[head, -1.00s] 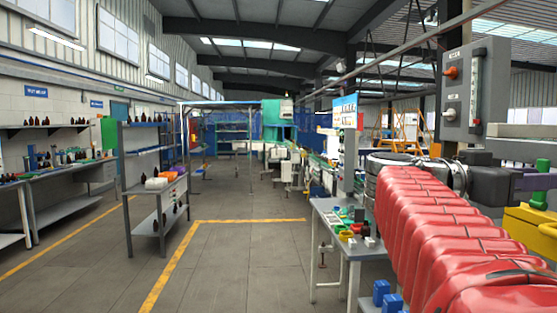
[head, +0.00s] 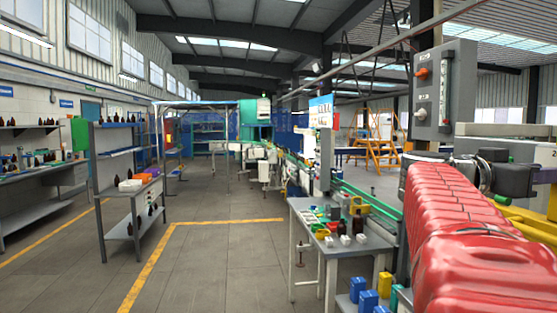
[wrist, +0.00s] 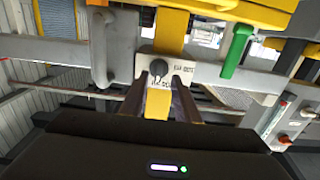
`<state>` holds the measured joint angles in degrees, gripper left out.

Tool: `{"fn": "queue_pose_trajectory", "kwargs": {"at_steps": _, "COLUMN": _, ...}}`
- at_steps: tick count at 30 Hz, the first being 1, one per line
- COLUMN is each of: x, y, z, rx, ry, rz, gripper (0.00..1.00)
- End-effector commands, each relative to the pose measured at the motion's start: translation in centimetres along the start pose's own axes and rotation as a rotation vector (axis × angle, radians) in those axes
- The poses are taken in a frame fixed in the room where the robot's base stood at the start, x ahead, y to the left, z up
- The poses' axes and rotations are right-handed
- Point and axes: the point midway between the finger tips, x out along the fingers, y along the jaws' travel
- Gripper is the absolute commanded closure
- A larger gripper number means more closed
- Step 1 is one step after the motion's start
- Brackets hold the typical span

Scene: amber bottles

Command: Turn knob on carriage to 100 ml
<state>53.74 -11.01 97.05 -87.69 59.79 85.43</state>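A dark round knob (wrist: 158,67) sits on a pale plate (wrist: 186,66) with small black lettering, on a yellow upright part of the carriage (wrist: 172,32), in the wrist view. The lettering and the knob's setting are too small to read surely. My gripper (wrist: 162,82) is open, its two dark fingers pointing at the plate. The knob shows at the fingertips, nearer the left one; I cannot tell whether they touch it. A yellow strip shows between the fingers. In the head view I cannot make out the knob behind my red-sleeved arm.
A grey rail (wrist: 245,78) and a green handle (wrist: 232,50) lie close to the plate. In the head view a grey control box (head: 444,90) stands above my arm, and a table (head: 342,246) with small items stands to its left.

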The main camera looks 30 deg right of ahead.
Motion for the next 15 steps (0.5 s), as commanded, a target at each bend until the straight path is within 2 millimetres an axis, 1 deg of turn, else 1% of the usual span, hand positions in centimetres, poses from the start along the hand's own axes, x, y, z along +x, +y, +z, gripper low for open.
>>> {"fn": "queue_pose_trajectory", "kwargs": {"at_steps": 1, "x": 0.7, "y": 0.1, "z": 0.1, "rx": -0.001, "ry": -0.001, "rz": 0.003, "gripper": 0.71}}
{"fn": "queue_pose_trajectory", "kwargs": {"at_steps": 6, "x": 2.4, "y": 0.0, "z": 0.0, "rx": 0.0, "ry": 0.0, "rz": 0.001, "gripper": 0.71}}
{"fn": "queue_pose_trajectory", "kwargs": {"at_steps": 10, "x": 3.0, "y": 0.0, "z": 0.0, "rx": -0.001, "ry": -0.001, "rz": 0.001, "gripper": 0.71}}
{"fn": "queue_pose_trajectory", "kwargs": {"at_steps": 15, "x": 3.1, "y": 0.0, "z": 0.0, "rx": 0.0, "ry": 0.0, "rz": -0.001, "gripper": 0.71}}
